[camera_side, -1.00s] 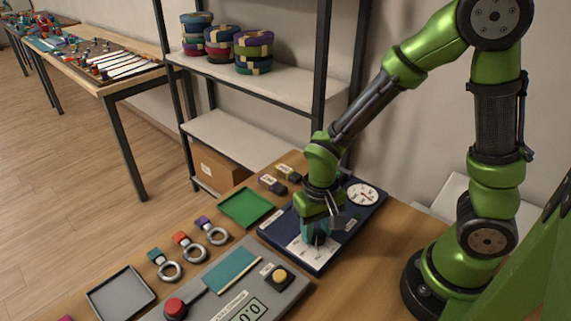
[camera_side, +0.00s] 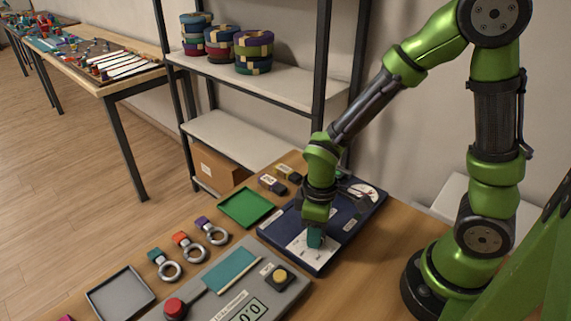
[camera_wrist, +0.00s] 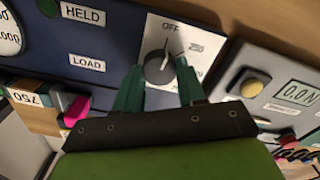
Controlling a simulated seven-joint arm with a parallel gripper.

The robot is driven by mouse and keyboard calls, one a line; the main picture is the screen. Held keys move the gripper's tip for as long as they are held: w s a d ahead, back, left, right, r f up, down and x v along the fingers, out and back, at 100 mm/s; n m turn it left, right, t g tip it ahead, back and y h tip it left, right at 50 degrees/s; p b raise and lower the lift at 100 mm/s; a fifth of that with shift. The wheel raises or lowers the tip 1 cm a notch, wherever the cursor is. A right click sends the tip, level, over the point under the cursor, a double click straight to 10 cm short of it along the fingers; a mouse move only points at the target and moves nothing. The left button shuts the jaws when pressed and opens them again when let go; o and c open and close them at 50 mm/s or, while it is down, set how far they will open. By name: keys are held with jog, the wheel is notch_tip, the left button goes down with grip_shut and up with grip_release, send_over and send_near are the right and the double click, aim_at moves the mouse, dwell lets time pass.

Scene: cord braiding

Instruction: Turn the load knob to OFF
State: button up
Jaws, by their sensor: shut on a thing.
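The load knob (camera_wrist: 155,70) is a dark round knob on a white dial plate (camera_wrist: 183,38) marked OFF and 250, with a further number partly covered.
The dark blue panel (camera_side: 343,243) carries LOAD and HELD labels and a round gauge (camera_side: 364,192). A grey console (camera_side: 205,284) with a red button (camera_side: 175,308) and a yellow button (camera_side: 280,276) lies close by. A green tray (camera_side: 246,207) and ringed tags stand left.

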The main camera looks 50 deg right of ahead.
jog(key=shift+n, duration=0.9)
jog(key=o, duration=1.1)
jog(key=shift+c, duration=0.2)
jog(key=shift+r, duration=0.1)
notch_tip(320, 180, up, 17)
jog(key=s+d+r+m+t+y, duration=0.2)
jog(key=m+t, duration=0.5)
jog(key=m, duration=0.4)
notch_tip(320, 180, up, 2)
jog(key=shift+s+d+r, duration=0.1)
jog(key=shift+s+d, duration=0.65)
jog(key=shift+d, duration=0.2)
